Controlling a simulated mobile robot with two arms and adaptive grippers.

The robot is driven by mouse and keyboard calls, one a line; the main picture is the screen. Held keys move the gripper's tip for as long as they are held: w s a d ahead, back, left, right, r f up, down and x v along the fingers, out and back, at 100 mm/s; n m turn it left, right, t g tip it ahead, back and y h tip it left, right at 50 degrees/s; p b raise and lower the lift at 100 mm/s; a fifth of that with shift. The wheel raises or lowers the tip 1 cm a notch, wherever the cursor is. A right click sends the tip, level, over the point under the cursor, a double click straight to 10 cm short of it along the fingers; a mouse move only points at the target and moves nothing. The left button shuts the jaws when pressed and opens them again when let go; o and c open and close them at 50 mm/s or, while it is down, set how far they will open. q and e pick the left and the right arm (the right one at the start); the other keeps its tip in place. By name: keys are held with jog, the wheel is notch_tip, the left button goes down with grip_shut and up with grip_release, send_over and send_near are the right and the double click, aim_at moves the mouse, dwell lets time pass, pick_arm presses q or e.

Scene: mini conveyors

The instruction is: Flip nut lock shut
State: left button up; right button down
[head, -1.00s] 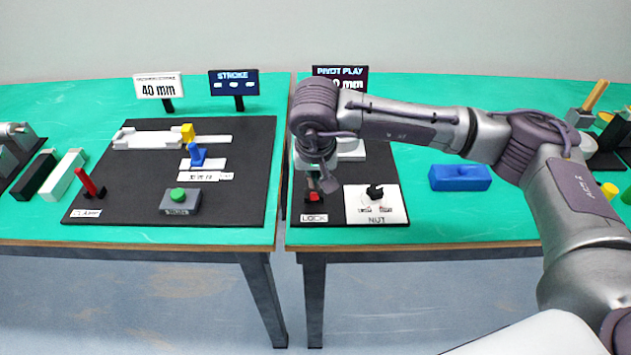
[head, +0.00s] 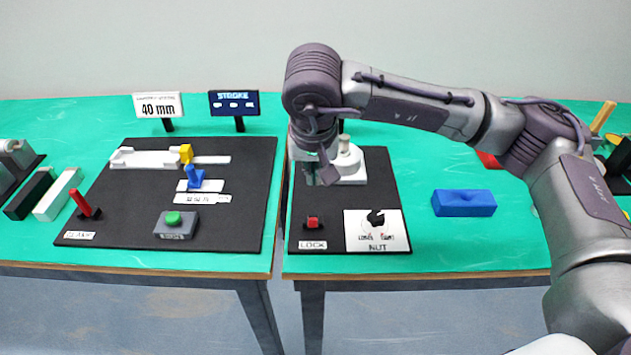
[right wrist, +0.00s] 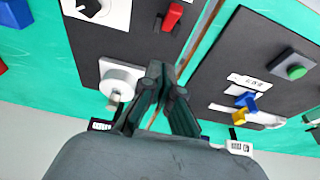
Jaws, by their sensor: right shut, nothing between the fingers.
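The lock is a small red lever (head: 312,222) at the front left of the right-hand black board, behind a white LOCK label (head: 312,245). It also shows in the right wrist view (right wrist: 172,16) at the top. It looks low and short in the head view; I cannot tell its exact tilt. The NUT dial, a black knob (head: 376,218) on a white plate, is to its right. My right gripper (head: 322,178) is shut and empty, pointing down above the board, behind and above the lever, apart from it. My left gripper is not in view.
A white round fixture (head: 346,160) stands close beside my right gripper. The left board (head: 130,215) carries a red clamp lever (head: 81,203), a blue lever (head: 195,178) and a green button (head: 173,218). A blue block (head: 464,203) lies right of the board on open green tabletop.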

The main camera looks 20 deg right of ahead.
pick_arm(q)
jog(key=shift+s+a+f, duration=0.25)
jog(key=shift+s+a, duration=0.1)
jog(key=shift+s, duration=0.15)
pick_arm(e)
jog(key=v, duration=0.4)
jog(key=shift+s+a+f, duration=0.1)
jog(key=shift+s+f, duration=0.1)
jog(key=shift+s, duration=0.2)
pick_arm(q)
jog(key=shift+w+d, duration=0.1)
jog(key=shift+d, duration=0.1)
